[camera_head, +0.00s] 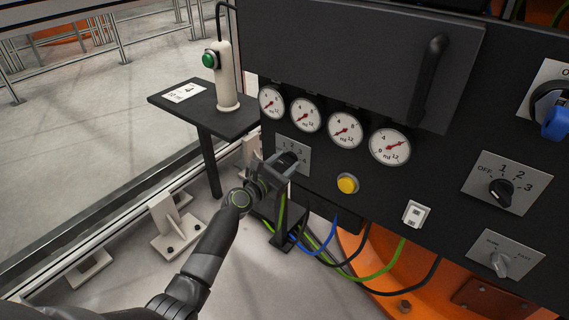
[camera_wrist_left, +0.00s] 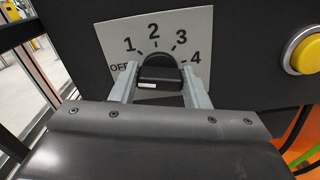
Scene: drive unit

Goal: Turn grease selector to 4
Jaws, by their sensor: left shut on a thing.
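The grease selector has a light plate (camera_head: 283,141) at the lower left of the black panel. In the left wrist view its plate (camera_wrist_left: 195,24) reads OFF, 1, 2, 3, 4 in an arc. Its black knob (camera_wrist_left: 160,72) sits between the two grey fingers of my left gripper (camera_wrist_left: 160,84). My left gripper (camera_head: 287,162) is shut on the knob and hides most of it in the head view. A short white mark shows on the knob's near face, left of its middle. I cannot tell surely which position it points to. My right gripper is not in view.
Several gauges (camera_head: 345,130) sit above the selector. A yellow button (camera_head: 347,184) is to its right, also in the wrist view (camera_wrist_left: 306,54). Other dials (camera_head: 502,192) are farther right. A small side table (camera_head: 195,120) holds a green-button post (camera_head: 225,85). Cables hang below the panel.

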